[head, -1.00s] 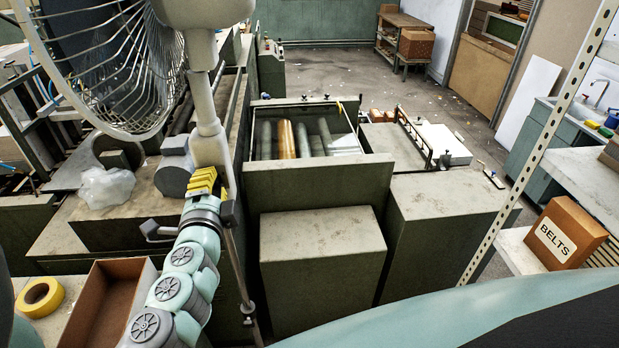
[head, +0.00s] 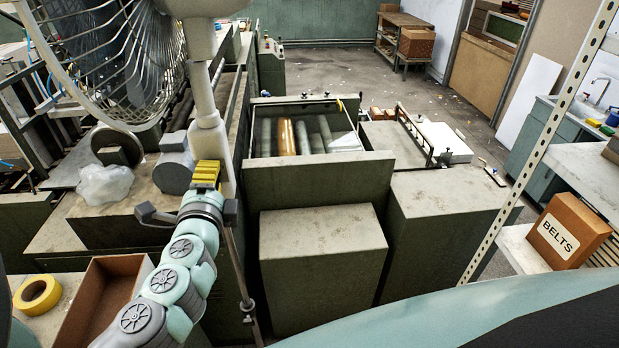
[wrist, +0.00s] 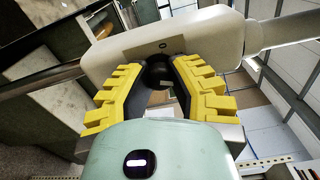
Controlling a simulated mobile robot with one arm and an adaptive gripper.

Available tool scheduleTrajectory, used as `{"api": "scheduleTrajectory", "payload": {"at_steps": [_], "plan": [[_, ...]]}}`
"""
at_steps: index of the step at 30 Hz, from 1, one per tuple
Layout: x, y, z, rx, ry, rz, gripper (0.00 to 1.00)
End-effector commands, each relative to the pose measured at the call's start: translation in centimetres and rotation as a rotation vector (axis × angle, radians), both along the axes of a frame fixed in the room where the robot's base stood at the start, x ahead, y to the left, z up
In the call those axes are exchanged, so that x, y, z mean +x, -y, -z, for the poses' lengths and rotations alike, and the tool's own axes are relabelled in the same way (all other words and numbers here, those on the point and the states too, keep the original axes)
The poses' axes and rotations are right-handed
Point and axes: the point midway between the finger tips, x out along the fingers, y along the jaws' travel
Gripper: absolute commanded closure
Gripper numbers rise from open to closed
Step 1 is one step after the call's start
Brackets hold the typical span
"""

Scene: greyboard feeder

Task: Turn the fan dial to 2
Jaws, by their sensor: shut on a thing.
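The fan (head: 100,60) stands at the upper left in the head view, with a wire cage and a cream pole (head: 208,135). My gripper (head: 207,170) is at the lower part of this pole, yellow fingers pointing up and away. In the wrist view, the yellow fingers of my gripper (wrist: 160,82) close around a dark round dial (wrist: 157,74) on the cream fan housing (wrist: 165,45). A small pale mark shows on the dial, but no numbers can be read. The dial is hidden in the head view.
A yellow tape roll (head: 37,294) and an open cardboard box (head: 105,295) lie at the lower left, close to my arm. A crumpled clear bag (head: 105,184) lies left of the pole. Green machine cabinets (head: 322,260) stand to the right, and a BELTS box (head: 568,232) sits on a shelf.

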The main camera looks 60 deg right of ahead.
Motion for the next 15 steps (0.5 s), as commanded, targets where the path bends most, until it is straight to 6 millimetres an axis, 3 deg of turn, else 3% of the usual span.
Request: {"api": "scheduleTrajectory", "payload": {"at_steps": [2,3,12,15], "plan": [[-0.11,0.09,0.10,0.001,-0.003,0.005,1.00],[-0.10,0.08,0.11,0.001,-0.003,0.005,0.75],[-0.03,0.01,0.07,0.000,-0.002,0.002,0.45],[-0.02,0.00,0.06,0.000,-0.002,0.001,0.45]]}}
